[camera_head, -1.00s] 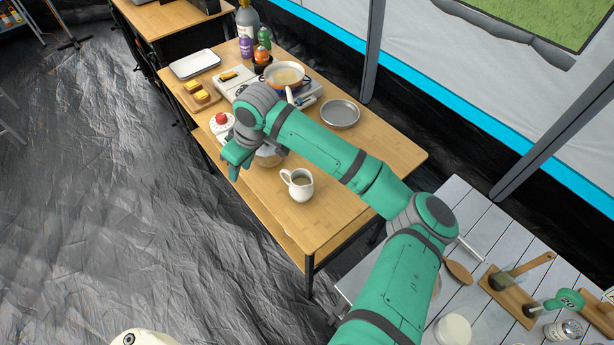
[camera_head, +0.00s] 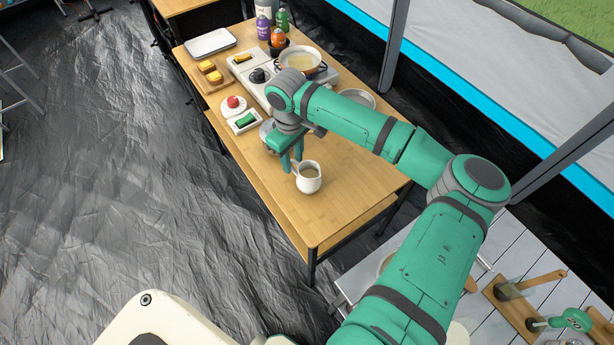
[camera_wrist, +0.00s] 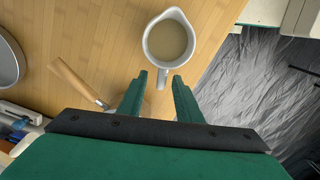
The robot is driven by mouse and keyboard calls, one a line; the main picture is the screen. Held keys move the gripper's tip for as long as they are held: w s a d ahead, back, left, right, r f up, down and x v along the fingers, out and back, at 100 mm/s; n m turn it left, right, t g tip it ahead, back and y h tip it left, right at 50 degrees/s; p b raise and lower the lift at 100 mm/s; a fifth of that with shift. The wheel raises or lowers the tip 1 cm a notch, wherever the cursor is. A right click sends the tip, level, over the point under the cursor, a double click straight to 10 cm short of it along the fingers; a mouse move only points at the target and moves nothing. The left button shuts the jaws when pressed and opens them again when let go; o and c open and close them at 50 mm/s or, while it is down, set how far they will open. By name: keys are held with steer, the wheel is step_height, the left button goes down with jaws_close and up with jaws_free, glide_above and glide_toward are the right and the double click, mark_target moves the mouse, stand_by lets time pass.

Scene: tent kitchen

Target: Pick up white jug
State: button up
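The white jug (camera_head: 309,178) stands upright on the wooden table near its front end. In the wrist view the jug (camera_wrist: 168,42) is seen from above, with a pale brownish liquid inside. Its handle points toward my gripper. My gripper (camera_head: 292,162) is just behind and left of the jug in the head view. In the wrist view my gripper (camera_wrist: 160,82) is open, with its two green fingers apart. The end of the handle lies between or just beyond the fingertips; I cannot tell if they touch it.
A wooden-handled pan (camera_wrist: 78,82) lies beside my gripper on the table. A stove with a pot (camera_head: 302,60), a metal plate (camera_head: 358,97), a small tray with a green item (camera_head: 243,122) and a bread board (camera_head: 211,76) stand farther back. The table's front end is clear.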

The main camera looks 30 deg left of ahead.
mark_target(293, 168)
steer(key=shift+f, duration=2.35)
steer(key=shift+s+a, duration=0.1)
steer(key=shift+s, duration=0.05)
jaws_close()
steer(key=shift+r, duration=0.2)
step_height(293, 168, up, 18)
steer(key=shift+f, duration=0.25)
